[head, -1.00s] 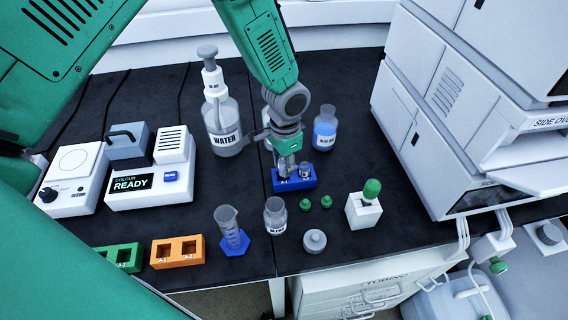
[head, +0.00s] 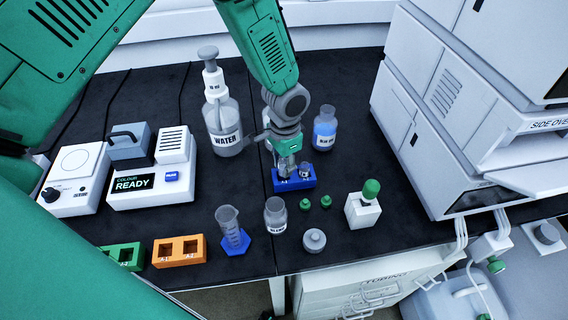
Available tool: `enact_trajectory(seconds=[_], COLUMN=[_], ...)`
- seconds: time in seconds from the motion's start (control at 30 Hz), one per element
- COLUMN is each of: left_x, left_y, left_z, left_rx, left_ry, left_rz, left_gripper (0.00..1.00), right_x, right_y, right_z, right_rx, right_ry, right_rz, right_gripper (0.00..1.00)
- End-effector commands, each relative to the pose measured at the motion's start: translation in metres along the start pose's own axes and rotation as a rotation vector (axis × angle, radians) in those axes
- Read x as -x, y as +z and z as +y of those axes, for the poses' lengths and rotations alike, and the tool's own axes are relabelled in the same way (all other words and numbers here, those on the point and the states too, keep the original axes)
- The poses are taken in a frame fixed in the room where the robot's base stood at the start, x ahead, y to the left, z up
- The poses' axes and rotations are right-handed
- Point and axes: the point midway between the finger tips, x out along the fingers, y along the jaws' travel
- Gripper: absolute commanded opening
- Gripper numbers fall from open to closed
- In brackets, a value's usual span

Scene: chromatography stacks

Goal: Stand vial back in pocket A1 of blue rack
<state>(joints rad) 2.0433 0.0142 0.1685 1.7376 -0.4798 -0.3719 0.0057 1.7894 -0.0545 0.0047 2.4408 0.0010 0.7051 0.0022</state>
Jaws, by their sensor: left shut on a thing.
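The blue rack (head: 295,183) stands on the black bench near the middle. Its left pocket label reads A-1. My left gripper (head: 287,168) points down over the left pocket, A1, and is shut on a vial that its fingers mostly hide. I cannot tell how deep the vial sits in the pocket. Another small vial (head: 305,171) stands in the right pocket of the rack. My right gripper is not in view.
A water bottle (head: 225,128) stands left of my gripper, a blue-liquid bottle (head: 325,130) behind right. Orange (head: 178,262) and green racks (head: 127,268) sit front left.

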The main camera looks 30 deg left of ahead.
Motion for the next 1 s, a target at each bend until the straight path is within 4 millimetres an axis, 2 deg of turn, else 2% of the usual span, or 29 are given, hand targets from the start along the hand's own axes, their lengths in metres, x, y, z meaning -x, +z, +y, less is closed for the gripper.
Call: enact_trajectory(seconds=[0.63,1.0], left_x=[-0.021,-0.025], left_y=[0.000,-0.001], left_z=[0.000,0.000], left_rx=[-0.001,-0.001], left_ry=[0.000,0.002], left_rz=[0.000,-0.002], left_gripper=[0.00,0.00], right_x=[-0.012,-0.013], right_y=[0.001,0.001], right_z=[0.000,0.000], right_rx=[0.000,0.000], right_ry=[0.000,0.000], right_rz=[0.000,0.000], right_gripper=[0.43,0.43])
